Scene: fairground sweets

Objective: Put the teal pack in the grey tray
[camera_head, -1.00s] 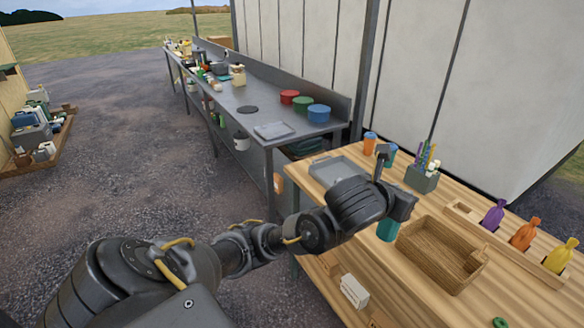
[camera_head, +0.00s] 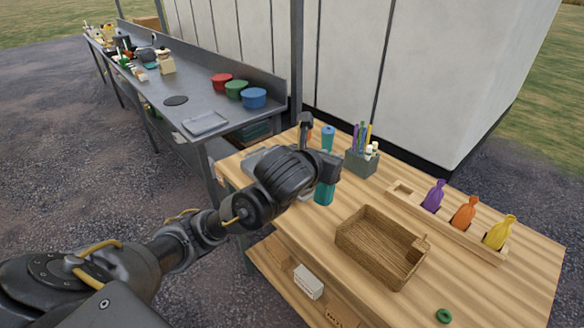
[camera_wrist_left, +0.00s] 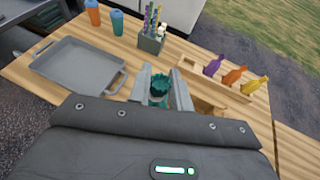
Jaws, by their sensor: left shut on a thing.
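My left gripper (camera_wrist_left: 160,84) is shut on the teal pack (camera_head: 324,192), which hangs upright below the gripper in the head view. The pack's dark teal top shows between the fingers in the wrist view (camera_wrist_left: 158,92). The grey tray (camera_wrist_left: 78,66) is a shallow, empty rectangle on the wooden table, to the left of the gripper in the wrist view. In the head view the tray (camera_head: 256,158) is mostly hidden behind my left arm. My right gripper is not in view.
A brown wicker basket (camera_head: 347,243) stands on the table right of the pack. A blue-teal cup (camera_head: 327,138), an orange cup (camera_wrist_left: 93,12) and a grey pen holder (camera_head: 361,162) stand at the back. Purple, orange and yellow bottles sit in a wooden rack (camera_head: 455,229).

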